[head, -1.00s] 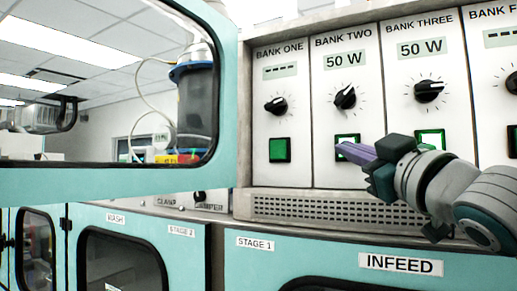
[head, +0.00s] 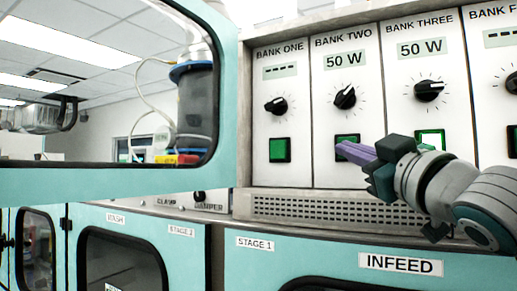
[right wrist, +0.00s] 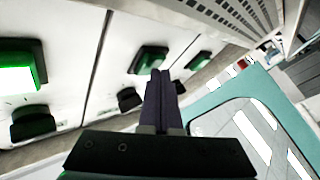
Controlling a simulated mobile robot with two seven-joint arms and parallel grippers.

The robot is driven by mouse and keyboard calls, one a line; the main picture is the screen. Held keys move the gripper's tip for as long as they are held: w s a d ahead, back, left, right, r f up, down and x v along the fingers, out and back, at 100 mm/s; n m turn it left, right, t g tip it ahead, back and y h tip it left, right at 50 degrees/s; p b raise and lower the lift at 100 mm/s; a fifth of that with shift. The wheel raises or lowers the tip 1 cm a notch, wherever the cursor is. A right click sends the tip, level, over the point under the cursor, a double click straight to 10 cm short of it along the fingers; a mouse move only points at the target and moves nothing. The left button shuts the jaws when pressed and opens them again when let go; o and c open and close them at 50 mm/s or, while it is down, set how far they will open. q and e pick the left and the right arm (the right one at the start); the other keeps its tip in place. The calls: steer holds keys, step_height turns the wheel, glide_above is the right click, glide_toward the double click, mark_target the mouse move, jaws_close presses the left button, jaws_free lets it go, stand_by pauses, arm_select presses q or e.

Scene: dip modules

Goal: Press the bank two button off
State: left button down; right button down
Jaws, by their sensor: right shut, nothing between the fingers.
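The bank two button (head: 347,138) is a square green button in a dark frame, below the bank two knob (head: 345,97). It looks dark green and unlit, while the bank two display (head: 345,61) reads 50 W. In the right wrist view the button (right wrist: 149,60) is dull green just beyond the fingertips. My right gripper (head: 340,150) is shut and empty, its purple fingers covering the button's lower part. In the right wrist view the gripper (right wrist: 159,78) points at this button. I cannot tell whether the tips touch it. My left gripper is not in view.
The bank three button (head: 430,138) glows bright green, with 50 W above it. The bank one button (head: 279,150) is dark green under a dashed display. A vent grille (head: 330,210) runs below the panels. A teal-framed window (head: 228,100) stands at left.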

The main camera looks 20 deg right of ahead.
steer(key=shift+w+d, duration=0.25)
steer(key=shift+d, duration=0.1)
steer(key=shift+s+a, duration=0.3)
stand_by(0.3)
steer(key=shift+s+a+p, duration=0.25)
steer(key=shift+s+a, duration=0.7)
steer(key=shift+a, duration=0.2)
steer(key=shift+s+a+p, duration=0.25)
steer(key=shift+s+a, duration=0.7)
steer(key=shift+a, duration=0.2)
